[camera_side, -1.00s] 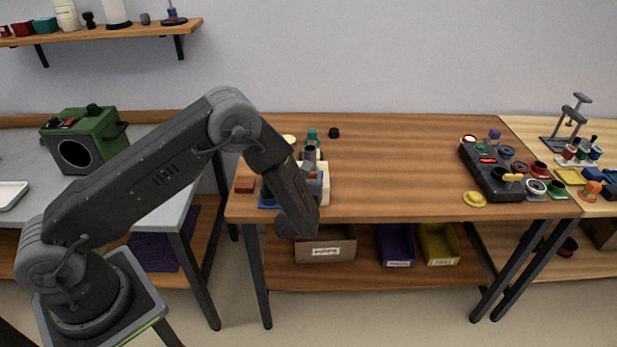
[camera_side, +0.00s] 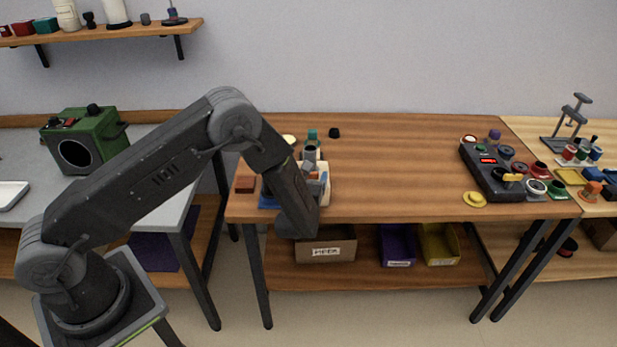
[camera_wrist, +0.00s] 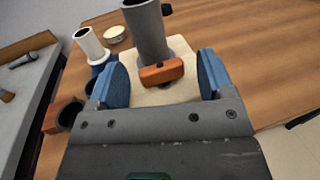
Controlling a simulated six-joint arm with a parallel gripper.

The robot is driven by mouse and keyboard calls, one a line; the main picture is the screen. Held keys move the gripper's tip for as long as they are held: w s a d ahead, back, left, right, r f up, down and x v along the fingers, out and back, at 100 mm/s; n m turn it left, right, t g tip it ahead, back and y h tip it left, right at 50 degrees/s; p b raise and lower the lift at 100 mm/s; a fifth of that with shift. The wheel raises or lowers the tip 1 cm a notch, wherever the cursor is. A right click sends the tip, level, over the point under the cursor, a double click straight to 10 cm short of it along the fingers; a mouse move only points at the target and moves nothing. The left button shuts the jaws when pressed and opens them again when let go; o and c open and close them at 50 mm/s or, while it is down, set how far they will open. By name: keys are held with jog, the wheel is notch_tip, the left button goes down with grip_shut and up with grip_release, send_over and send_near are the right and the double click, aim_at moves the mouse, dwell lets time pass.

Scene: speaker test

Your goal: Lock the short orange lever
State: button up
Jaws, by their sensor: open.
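The short orange lever (camera_wrist: 161,72) lies across the front foot of a grey upright cylinder (camera_wrist: 147,30) on a pale block (camera_wrist: 150,97) in the wrist view. My gripper (camera_wrist: 163,66) is open, with one blue finger on each side of the lever. Gaps show between the lever and both fingers, so it is not gripped. In the side view, my gripper (camera_side: 318,186) is low at the left end of the wooden table, beside the pale block (camera_side: 325,196). My wrist and the fingers hide most of the lever there.
A white tube on a blue base (camera_wrist: 90,44), a pale round lid (camera_wrist: 115,34) and a dark-mouthed cup (camera_wrist: 70,115) stand left of the fingers. A reddish block (camera_side: 245,184) is near the table's left edge. The table's middle (camera_side: 400,165) is clear.

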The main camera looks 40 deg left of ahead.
jog(key=v, duration=1.4)
jog(key=shift+w, duration=0.1)
jog(key=a+r+n+g+y, duration=0.2)
jog(key=a+n+g+y, duration=0.3)
jog(key=n+g, duration=0.7)
jog(key=w+d+r+n+h, duration=0.1)
jog(key=w+r+n+h, duration=0.45)
jog(key=n, duration=0.85)
jog(key=w+r+n+h, duration=0.4)
jog(key=r+n+h, duration=0.15)
jog(key=n, duration=0.75)
jog(key=x, duration=1.3)
jog(key=shift+s+a+f, duration=0.1)
jog(key=shift+a, duration=0.05)
